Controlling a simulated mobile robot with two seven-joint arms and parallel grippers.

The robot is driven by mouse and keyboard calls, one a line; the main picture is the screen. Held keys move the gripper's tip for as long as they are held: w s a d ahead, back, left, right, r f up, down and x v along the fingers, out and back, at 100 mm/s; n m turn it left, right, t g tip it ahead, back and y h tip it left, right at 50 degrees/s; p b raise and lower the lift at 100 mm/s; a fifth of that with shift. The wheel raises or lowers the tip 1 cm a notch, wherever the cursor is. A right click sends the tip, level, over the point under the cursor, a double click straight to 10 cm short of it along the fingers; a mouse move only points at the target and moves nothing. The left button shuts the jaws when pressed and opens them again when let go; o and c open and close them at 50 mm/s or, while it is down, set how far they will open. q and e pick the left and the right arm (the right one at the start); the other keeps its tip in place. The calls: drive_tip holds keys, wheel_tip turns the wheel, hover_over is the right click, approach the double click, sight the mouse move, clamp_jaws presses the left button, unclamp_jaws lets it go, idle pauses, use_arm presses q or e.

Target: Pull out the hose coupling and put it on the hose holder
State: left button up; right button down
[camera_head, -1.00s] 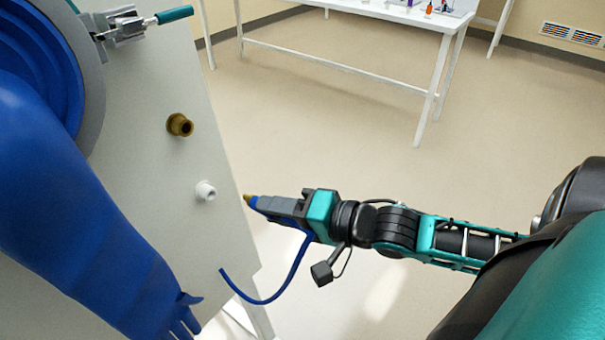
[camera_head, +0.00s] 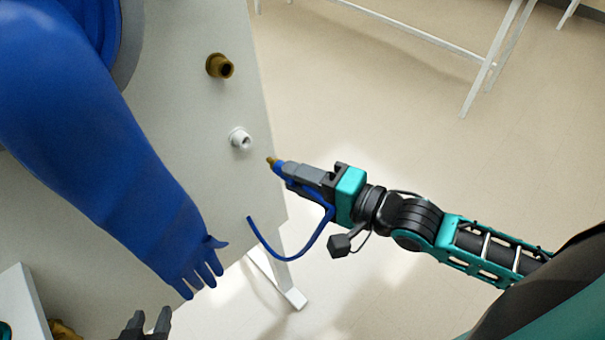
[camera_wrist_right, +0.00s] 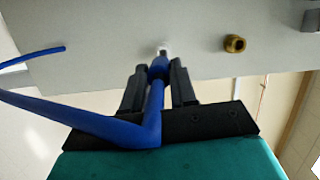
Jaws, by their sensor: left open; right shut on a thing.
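My right gripper (camera_head: 285,170) is shut on the hose coupling (camera_head: 277,165), a blue piece with a brass tip. A blue hose (camera_head: 318,240) loops down from it, its free end by the panel edge. The tip points at the panel and is a little apart from the white fitting (camera_head: 240,139), seemingly the hose holder. In the right wrist view the coupling (camera_wrist_right: 158,68) sits between the fingers, with the white fitting (camera_wrist_right: 163,47) just beyond it, partly hidden. A brass fitting (camera_head: 219,66) above is empty. My left gripper (camera_head: 148,324) is open at the bottom edge, partly cut off.
A long blue glove (camera_head: 110,170) hangs from a port in the grey panel (camera_head: 185,110), left of the fittings. A white box-like edge (camera_head: 22,300) shows at lower left. A white table frame (camera_head: 490,70) stands at the back. The floor to the right is clear.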

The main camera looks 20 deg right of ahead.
sight(279, 160)
drive_tip(key=shift+w+a+f, duration=0.1)
drive_tip(key=shift+w+a, duration=0.2)
drive_tip(key=shift+w, duration=0.55)
drive_tip(key=shift+w+a+f, duration=0.1)
drive_tip(key=shift+w+a, duration=0.2)
drive_tip(key=shift+w, duration=0.5)
drive_tip(key=shift+w+a+f, duration=0.1)
drive_tip(key=shift+w+a, duration=0.2)
drive_tip(key=shift+w, duration=0.55)
drive_tip(key=shift+p, duration=0.7)
